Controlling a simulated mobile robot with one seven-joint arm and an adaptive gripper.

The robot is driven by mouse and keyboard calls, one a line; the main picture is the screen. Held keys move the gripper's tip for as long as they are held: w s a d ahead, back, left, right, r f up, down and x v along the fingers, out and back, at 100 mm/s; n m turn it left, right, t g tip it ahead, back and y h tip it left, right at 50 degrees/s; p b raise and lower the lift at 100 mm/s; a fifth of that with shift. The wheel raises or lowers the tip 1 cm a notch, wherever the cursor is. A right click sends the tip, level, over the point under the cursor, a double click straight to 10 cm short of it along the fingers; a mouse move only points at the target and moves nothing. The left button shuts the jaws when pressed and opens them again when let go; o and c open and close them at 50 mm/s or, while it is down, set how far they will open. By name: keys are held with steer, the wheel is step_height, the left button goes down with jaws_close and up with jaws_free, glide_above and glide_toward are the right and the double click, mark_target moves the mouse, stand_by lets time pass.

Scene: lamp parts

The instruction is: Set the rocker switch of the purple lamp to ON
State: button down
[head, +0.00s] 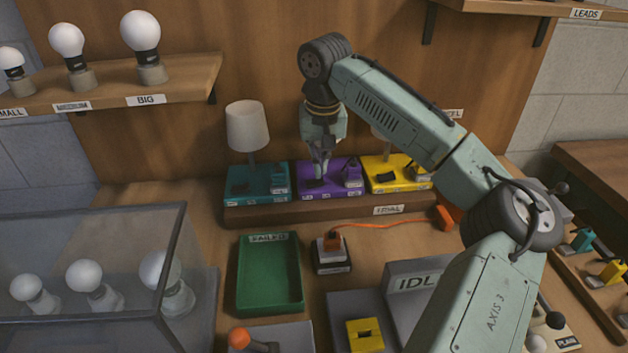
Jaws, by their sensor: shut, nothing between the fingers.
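The purple lamp base (333,190) sits in the middle of a raised wooden stand at the back, between a teal and a yellow base. My gripper (319,176) is shut and empty, pointing down at the left part of the purple base. Its fingertips are at or just above a dark part there; I cannot tell whether they touch. A dark part (352,168) stands on the right of the purple base. The rocker switch cannot be made out clearly, and its position cannot be told. My gripper and arm hide the area above the base.
The teal lamp (248,128) with a white shade stands close on the left. The yellow base (398,174) is close on the right. Shelved bulbs (140,32) are upper left.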

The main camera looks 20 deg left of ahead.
mark_target(320, 180)
steer(key=shift+f+b, duration=0.5)
steer(key=shift+f, duration=0.7)
stand_by(0.6)
step_height(320, 180, up, 2)
steer(key=shift+r+p, duration=0.25)
steer(key=shift+p, duration=0.9)
steer(key=shift+r, duration=2.3)
